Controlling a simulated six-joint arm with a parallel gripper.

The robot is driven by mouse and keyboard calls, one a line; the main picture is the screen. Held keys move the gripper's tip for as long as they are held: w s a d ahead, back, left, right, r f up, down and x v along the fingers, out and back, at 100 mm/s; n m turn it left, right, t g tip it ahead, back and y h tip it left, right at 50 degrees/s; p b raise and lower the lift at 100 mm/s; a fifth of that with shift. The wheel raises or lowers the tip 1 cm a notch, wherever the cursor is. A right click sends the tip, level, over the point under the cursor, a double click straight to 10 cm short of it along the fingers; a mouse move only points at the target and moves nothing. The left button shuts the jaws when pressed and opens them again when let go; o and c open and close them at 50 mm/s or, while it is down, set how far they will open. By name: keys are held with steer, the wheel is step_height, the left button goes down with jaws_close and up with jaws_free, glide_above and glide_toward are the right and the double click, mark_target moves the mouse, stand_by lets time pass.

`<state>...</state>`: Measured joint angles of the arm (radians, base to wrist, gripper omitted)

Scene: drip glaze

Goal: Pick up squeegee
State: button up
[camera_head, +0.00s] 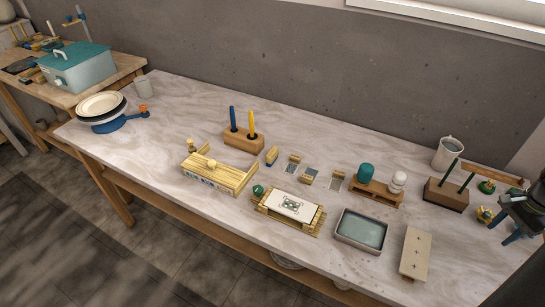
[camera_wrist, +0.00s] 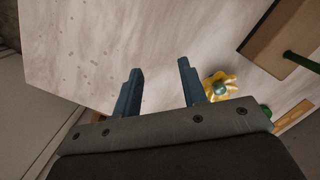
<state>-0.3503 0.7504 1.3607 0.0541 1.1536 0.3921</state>
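My gripper (camera_head: 503,229) is at the far right end of the table in the head view. In the wrist view its two blue fingers (camera_wrist: 160,82) are apart with nothing between them. No squeegee can be told for certain. Two small pieces with wooden parts, a wood-and-dark piece (camera_head: 271,156) and a wooden-topped piece (camera_head: 308,177), lie mid-table among small grey plates; either could be it, but they are too small to tell. Both are far left of my gripper. Neither shows in the wrist view.
A yellow knob-like piece (camera_wrist: 219,86) with a green centre is beside my right finger. A brown block with green rods (camera_head: 446,194), a white mug (camera_head: 447,152), a grey tray (camera_head: 340,233) and a pale board (camera_head: 416,253) are nearby. A wooden frame with a white sheet (camera_head: 291,206) stands mid-table.

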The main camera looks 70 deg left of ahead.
steer(key=shift+o, duration=0.4)
steer(key=shift+o, duration=0.7)
steer(key=s+a+r+n+t, duration=0.1)
steer(key=s+a, duration=0.2)
steer(key=a, duration=0.5)
steer(key=s+a+r+n+t, duration=0.1)
steer(key=s+a+n, duration=0.1)
steer(key=a, duration=0.7)
step_height(320, 180, up, 6)
steer(key=n+t+y, duration=0.3)
steer(key=n, duration=0.4)
glide_above(271, 152)
steer(key=s+d, duration=0.4)
steer(key=x, duration=1.1)
steer(key=shift+a+r, duration=0.15)
steer(key=shift+x, duration=3)
steer(key=shift+s, duration=0.15)
